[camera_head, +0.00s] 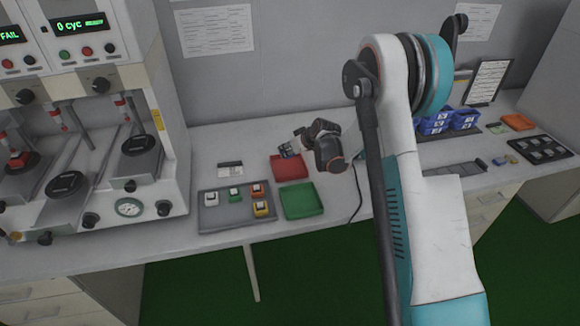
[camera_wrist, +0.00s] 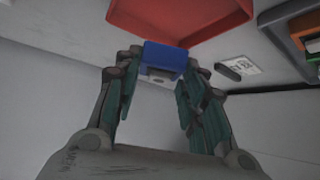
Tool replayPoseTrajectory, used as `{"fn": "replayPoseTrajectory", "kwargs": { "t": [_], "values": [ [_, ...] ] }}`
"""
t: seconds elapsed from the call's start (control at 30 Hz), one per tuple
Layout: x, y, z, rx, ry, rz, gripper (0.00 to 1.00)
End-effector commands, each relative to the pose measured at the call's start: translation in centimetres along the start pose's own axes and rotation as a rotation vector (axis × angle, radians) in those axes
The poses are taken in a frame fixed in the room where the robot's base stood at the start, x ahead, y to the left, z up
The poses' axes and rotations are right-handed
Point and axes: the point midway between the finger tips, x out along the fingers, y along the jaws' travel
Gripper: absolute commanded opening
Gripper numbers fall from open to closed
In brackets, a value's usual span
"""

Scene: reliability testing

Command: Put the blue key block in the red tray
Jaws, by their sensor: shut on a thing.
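My gripper (camera_wrist: 160,70) is shut on the blue key block (camera_wrist: 166,55), which sits between the fingertips in the wrist view. The red tray (camera_wrist: 180,18) fills the top of that view, beyond the block. In the head view the red tray (camera_head: 290,167) lies on the bench and looks empty. My gripper (camera_head: 288,149) is at the tray's back edge there, seen small and partly dark. The block is hard to make out in the head view, and I cannot tell its exact height.
A green tray (camera_head: 302,200) lies in front of the red one. A grey tray (camera_head: 210,215) with several key blocks lies to the left, near a test machine (camera_head: 150,110). Blue bins (camera_head: 434,123) and a dark tray (camera_head: 541,150) stand at the right.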

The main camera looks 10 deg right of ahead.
Motion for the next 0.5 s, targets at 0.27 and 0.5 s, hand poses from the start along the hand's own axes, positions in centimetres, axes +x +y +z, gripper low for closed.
{"fn": "replayPoseTrajectory", "kwargs": {
  "t": [0.27, 0.5],
  "values": [
    [1.9, 0.0, 1.9, 0.0, 0.0, 0.0, 0.09],
    [4.0, 0.0, 4.0, 0.0, 0.0, 0.0, 0.09]
  ]
}}
